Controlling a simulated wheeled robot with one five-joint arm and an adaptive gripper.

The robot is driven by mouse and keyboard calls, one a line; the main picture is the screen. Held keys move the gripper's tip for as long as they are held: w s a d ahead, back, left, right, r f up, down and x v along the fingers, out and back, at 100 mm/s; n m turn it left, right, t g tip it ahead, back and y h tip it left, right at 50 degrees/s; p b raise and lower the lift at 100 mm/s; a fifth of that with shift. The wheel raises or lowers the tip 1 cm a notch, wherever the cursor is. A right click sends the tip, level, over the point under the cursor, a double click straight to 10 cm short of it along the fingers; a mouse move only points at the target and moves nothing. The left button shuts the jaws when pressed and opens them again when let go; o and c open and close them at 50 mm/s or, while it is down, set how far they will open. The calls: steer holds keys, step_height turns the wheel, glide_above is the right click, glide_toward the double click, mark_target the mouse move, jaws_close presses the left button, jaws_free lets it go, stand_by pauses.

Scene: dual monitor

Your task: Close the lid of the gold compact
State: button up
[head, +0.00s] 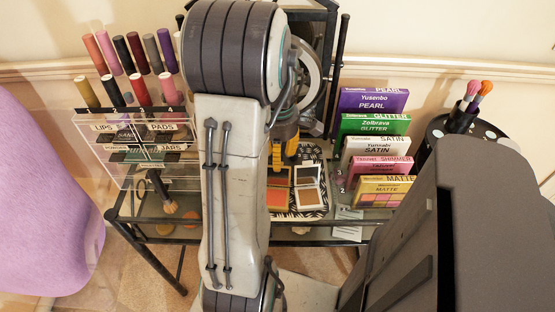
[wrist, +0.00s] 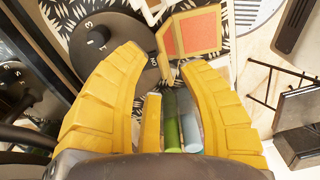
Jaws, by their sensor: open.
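The gold compact (wrist: 218,48) lies open in the wrist view, just beyond my fingertips, with coral-orange panels inside a gold rim. In the head view it is the orange compact (head: 277,197) on the patterned mat, partly hidden behind my arm. My gripper (wrist: 162,60) is open, its two yellow fingers spread, with no compact between them. In the head view the yellow fingers (head: 284,153) show just behind the compact. I cannot tell whether they touch it.
A second open compact (head: 308,190) with a pale lid lies right of the gold one. Boxed palettes (head: 375,125) stand at right, and a clear lipstick organizer (head: 135,150) at left. A dark round object (wrist: 105,65) lies by the left finger. A patterned mat (head: 314,213) lies beneath the compacts.

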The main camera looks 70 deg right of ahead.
steer(key=shift+f, duration=0.95)
steer(key=shift+c, duration=0.3)
jaws_close()
